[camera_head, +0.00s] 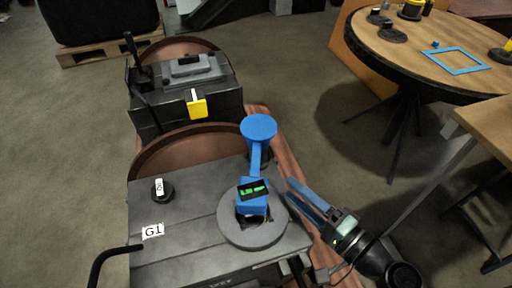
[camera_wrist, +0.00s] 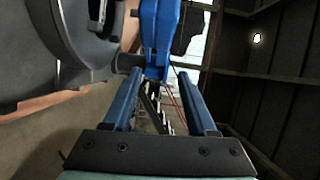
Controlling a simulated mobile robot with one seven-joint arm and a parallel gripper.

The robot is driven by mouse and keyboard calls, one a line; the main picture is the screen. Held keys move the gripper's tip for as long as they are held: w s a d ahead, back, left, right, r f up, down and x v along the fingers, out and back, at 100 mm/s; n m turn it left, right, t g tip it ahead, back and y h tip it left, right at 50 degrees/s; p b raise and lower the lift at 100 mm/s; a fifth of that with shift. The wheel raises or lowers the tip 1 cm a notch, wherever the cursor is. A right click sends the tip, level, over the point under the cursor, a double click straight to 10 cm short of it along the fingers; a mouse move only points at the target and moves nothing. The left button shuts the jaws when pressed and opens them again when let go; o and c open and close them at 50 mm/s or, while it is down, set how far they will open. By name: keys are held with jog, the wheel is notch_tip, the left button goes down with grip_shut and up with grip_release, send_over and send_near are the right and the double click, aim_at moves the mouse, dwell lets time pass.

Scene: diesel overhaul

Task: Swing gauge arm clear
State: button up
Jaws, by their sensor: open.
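The blue gauge arm (camera_head: 255,160) runs from a round blue cap (camera_head: 258,127) at its far end to a blue gauge head with a dark display and green marks (camera_head: 253,189). The head sits over the opening of a grey ring (camera_head: 236,233) on the grey block top. My gripper (camera_head: 299,194) is open, with its two blue fingers just right of the gauge head and pointing up and left. In the wrist view, a blue part (camera_wrist: 158,38) of the gauge shows beyond and between my fingers (camera_wrist: 157,95), with nothing gripped. I cannot tell whether a finger touches it.
The grey block top (camera_head: 190,225) carries a black knob (camera_head: 162,190) and a G1 label (camera_head: 153,231). A dark box with a yellow tag (camera_head: 197,104) stands behind. A round table (camera_head: 420,55) stands at the upper right. Floor is clear between.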

aim_at(256, 160)
jog(key=b+x, duration=0.1)
jog(key=x, duration=0.5)
jog(key=b+x, duration=0.1)
jog(key=x, duration=0.5)
jog(key=shift+a+r, duration=0.15)
jog(key=shift+a, duration=0.1)
grip_shut()
dwell(1.1)
